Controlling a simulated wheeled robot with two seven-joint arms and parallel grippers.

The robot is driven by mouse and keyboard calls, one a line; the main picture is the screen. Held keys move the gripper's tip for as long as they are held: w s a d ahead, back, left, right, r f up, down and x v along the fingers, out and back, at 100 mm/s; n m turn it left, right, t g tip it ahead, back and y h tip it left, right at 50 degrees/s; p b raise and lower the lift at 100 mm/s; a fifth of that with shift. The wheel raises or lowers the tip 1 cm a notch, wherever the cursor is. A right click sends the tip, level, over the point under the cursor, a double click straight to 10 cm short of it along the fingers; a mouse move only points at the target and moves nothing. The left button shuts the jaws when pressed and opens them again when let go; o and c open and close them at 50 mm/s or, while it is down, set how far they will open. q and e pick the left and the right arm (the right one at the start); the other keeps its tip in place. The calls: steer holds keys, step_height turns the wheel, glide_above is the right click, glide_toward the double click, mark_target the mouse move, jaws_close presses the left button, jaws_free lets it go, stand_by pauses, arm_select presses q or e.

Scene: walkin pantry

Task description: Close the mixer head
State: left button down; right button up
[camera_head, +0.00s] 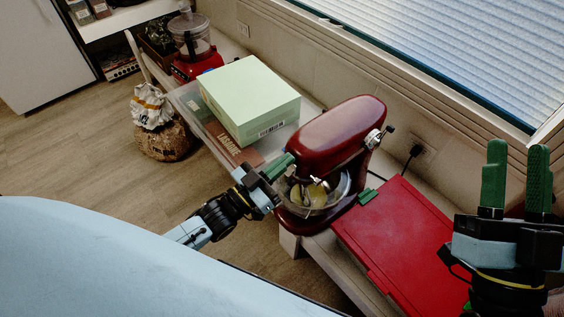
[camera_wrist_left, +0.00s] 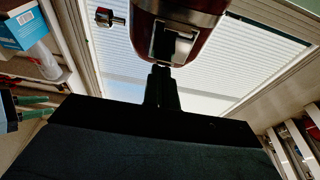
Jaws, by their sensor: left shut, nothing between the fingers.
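The dark red stand mixer (camera_head: 338,128) stands on the counter, its head tilted up with a gap above the glass bowl (camera_head: 328,196). Pale yellowish contents show in the bowl. In the left wrist view the underside of the mixer head (camera_wrist_left: 203,27) with its silver band is overhead. My left gripper (camera_head: 280,166) is shut and empty, its green fingers at the left side of the mixer, by the bowl's rim and below the head. I cannot tell whether it touches. My right gripper (camera_head: 516,178) is open and empty, fingers upward, at the right.
A pale green box (camera_head: 250,95) stands left of the mixer, with a red food processor (camera_head: 195,55) behind it. A flat red case (camera_head: 400,235) lies right of the mixer. A small green piece (camera_head: 367,196) shows beside the bowl. A bag (camera_head: 158,130) stands on the floor.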

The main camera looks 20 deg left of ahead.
arm_select(q)
steer(key=shift+w+r, duration=0.15)
steer(key=shift+r, duration=0.05)
